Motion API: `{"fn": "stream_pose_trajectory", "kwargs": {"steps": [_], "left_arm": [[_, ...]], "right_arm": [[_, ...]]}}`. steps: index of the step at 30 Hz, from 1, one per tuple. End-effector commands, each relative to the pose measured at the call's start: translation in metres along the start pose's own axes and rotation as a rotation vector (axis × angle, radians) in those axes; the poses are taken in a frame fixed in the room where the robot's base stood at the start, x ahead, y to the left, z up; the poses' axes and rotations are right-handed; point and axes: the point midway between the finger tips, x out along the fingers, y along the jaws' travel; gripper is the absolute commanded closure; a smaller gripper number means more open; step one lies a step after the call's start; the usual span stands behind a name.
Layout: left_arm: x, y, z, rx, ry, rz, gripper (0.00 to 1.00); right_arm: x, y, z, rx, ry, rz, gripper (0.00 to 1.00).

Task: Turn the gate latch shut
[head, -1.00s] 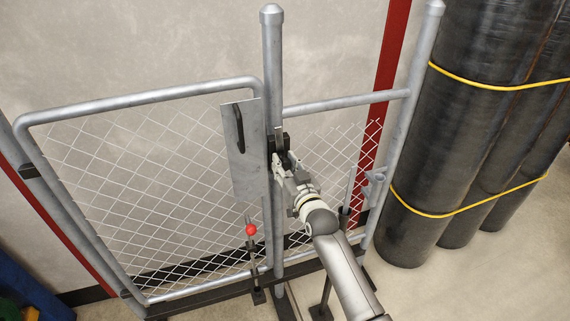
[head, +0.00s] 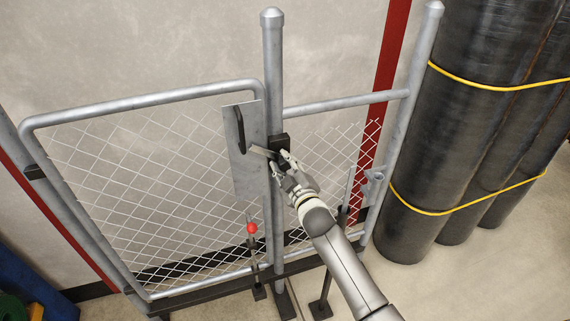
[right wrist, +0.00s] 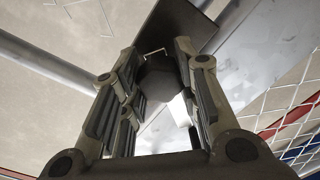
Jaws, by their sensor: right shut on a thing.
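The gate latch (head: 261,152) is a small pale flat bar at the middle post. It lies nearly level and points left over the edge of the gate's grey metal plate (head: 242,180). A black block (head: 280,142) sits on the post beside it. My right gripper (head: 284,163) is at the latch's right end, shut on it. In the right wrist view, the two fingers (right wrist: 158,62) stand on either side of a dark round part of the latch (right wrist: 162,82). The fingers hide part of the latch. My left gripper is not in view.
The mesh gate (head: 150,200) hangs left of the middle post (head: 272,70), with a black handle (head: 239,128) on its plate. A red-knobbed rod (head: 252,228) stands low by the post. Black wrapped rolls (head: 470,130) stand at the right.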

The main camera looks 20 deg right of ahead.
Motion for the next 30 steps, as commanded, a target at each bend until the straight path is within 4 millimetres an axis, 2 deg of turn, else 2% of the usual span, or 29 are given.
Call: {"fn": "stream_pose_trajectory", "kwargs": {"steps": [15, 30], "left_arm": [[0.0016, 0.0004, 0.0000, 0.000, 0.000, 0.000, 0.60], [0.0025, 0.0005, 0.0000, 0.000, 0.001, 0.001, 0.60]], "right_arm": [[0.0000, -0.0007, -0.0001, -0.445, -0.017, 0.003, 1.00], [0.0001, -0.0011, -0.0003, -0.622, -0.025, 0.004, 1.00]]}}
